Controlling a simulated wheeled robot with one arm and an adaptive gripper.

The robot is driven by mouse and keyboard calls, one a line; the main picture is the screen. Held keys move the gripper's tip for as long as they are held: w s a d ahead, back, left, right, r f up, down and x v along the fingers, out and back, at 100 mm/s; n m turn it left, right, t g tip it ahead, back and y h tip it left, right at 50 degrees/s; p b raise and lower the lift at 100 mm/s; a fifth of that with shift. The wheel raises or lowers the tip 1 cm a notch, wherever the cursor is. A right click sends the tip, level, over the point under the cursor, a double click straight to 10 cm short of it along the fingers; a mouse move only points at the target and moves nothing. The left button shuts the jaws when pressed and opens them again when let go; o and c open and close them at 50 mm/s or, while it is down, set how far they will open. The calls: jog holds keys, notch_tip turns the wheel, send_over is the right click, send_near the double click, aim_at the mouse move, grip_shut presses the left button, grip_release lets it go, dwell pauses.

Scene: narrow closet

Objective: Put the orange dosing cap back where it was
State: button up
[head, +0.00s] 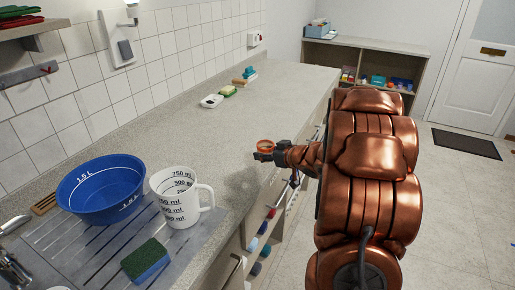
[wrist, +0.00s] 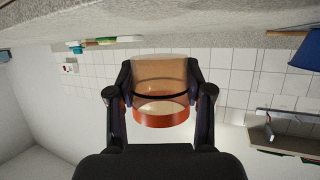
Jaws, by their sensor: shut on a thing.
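The orange dosing cap (head: 265,145) is a small see-through orange cup with a darker orange band. My gripper (head: 264,155) is shut on it and holds it over the worktop, near the front edge. In the wrist view the cap (wrist: 160,113) sits between my two black fingers, gripped from both sides. That view is upside down, with the worktop at the top. I cannot tell how high the cap is above the worktop. The spot it came from cannot be made out.
A blue bowl (head: 88,187), a white measuring jug (head: 176,211) and a blue-green sponge (head: 146,260) stand at the near left. A white soap dish (head: 211,101) and a yellow-green sponge (head: 228,91) lie by the tiled wall. The middle worktop (head: 225,140) is clear.

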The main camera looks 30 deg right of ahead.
jog(key=w, duration=0.2)
jog(key=w+d+p, duration=0.1)
jog(key=w, duration=0.2)
jog(key=w+d, duration=0.1)
jog(key=w, duration=0.2)
jog(key=shift+w+d+f+p, duration=0.1)
jog(key=shift+w+f+p, duration=0.15)
jog(key=shift+p, duration=0.1)
jog(key=shift+f, duration=1.85)
jog(key=shift+f, duration=0.2)
jog(key=o, duration=1.2)
jog(key=shift+c, duration=0.2)
jog(key=shift+r, duration=0.1)
